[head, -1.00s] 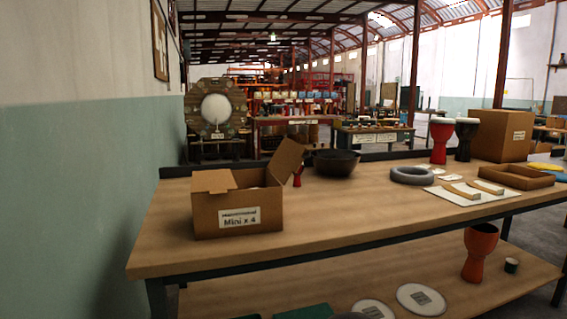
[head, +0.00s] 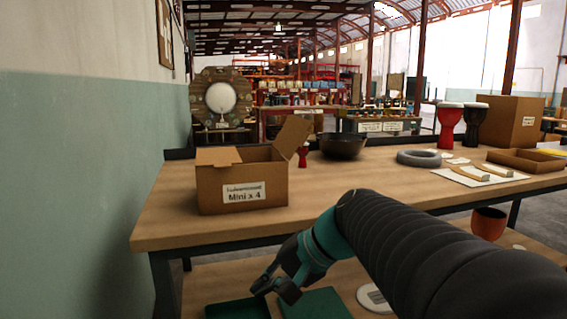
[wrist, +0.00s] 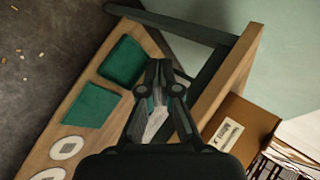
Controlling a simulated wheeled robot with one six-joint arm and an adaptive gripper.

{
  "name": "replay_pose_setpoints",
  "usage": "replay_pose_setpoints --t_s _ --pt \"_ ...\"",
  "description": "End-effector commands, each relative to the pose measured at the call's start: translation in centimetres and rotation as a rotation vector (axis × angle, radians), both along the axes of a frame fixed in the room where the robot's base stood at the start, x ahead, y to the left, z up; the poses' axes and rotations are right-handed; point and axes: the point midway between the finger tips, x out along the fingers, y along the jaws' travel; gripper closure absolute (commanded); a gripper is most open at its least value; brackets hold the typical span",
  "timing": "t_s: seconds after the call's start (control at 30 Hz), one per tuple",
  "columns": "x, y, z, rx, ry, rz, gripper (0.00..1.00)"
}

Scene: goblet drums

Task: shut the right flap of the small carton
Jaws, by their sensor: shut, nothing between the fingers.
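The small carton (head: 218,198) is a brown box with a white "Mini x 4" label, at the left of the table top. Its right flap (head: 293,137) stands up, leaning outward to the right. Its left flap (head: 217,156) lies about level at the top. The carton also shows at the lower right of the wrist view (wrist: 246,116), where the right flap cannot be made out. My gripper (head: 275,292) is shut and empty. It is in front of the table's front edge, lower than the carton and apart from it, above the lower shelf.
A small red drum (head: 303,158) and a dark bowl (head: 343,146) stand behind and right of the carton. A grey ring (head: 418,158) lies farther right. Green pads (wrist: 124,61) lie on the lower shelf. The table top (head: 335,189) right of the carton is clear.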

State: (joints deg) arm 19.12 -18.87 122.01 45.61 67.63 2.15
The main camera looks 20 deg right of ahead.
Motion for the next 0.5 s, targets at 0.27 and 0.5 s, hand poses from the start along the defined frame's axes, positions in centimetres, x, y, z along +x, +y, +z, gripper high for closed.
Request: replay_pose_setpoints --t_s 0.27,0.5 --pt "10.8 -7.3 5.1 0.532 -0.092 -0.197 1.0" --pt "16.1 -19.5 9.9 0.928 -0.302 -0.298 1.0"
